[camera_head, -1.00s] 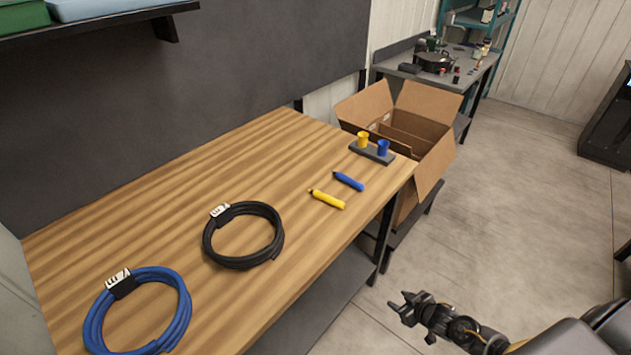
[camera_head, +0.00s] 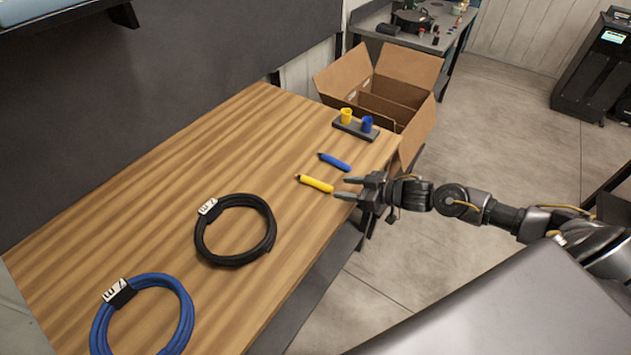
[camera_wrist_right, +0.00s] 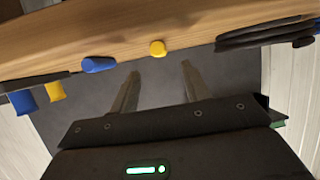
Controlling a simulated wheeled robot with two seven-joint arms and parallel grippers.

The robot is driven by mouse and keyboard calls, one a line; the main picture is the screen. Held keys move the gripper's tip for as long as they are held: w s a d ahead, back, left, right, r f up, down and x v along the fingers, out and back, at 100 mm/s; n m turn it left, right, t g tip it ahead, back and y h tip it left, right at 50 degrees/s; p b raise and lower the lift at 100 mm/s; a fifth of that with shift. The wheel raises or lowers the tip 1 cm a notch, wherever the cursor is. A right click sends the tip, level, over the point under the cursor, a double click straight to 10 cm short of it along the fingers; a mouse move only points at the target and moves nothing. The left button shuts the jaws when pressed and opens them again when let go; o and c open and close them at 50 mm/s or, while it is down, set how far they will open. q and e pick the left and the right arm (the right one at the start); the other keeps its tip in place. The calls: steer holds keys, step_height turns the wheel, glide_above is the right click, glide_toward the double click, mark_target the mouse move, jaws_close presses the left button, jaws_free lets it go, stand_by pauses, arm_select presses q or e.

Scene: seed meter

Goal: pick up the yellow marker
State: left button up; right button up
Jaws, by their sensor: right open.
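The yellow marker (camera_head: 315,184) lies flat on the wooden table (camera_head: 180,190) near its right edge, its dark tip pointing left. In the right wrist view the yellow marker (camera_wrist_right: 157,48) shows end-on, ahead of the space between the fingers. My right gripper (camera_head: 343,188) is open and empty at the table's right edge, its fingers pointing left, just short of the marker's blunt end. It also shows in the right wrist view (camera_wrist_right: 158,75). The blue marker (camera_head: 334,162) lies just behind the yellow one. My left gripper is not in view.
A dark holder (camera_head: 354,127) with a yellow cup (camera_head: 346,116) and a blue cup (camera_head: 367,124) stands at the far right corner. A black cable coil (camera_head: 270,235) and a blue cable coil (camera_head: 187,315) lie nearer. An open cardboard box (camera_head: 410,67) is beyond the table.

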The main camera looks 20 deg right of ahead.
mark_target(330, 187)
steer(key=shift+w+a+f, duration=0.3)
steer(key=shift+w+a, duration=0.05)
steer(key=shift+w, duration=0.2)
steer(key=shift+a, duration=0.1)
steer(key=p+x, duration=0.2)
steer(key=x, duration=0.3)
steer(key=shift+f, duration=0.2)
steer(key=shift+s, duration=0.15)
steer(key=shift+c, duration=0.6)
jaws_close()
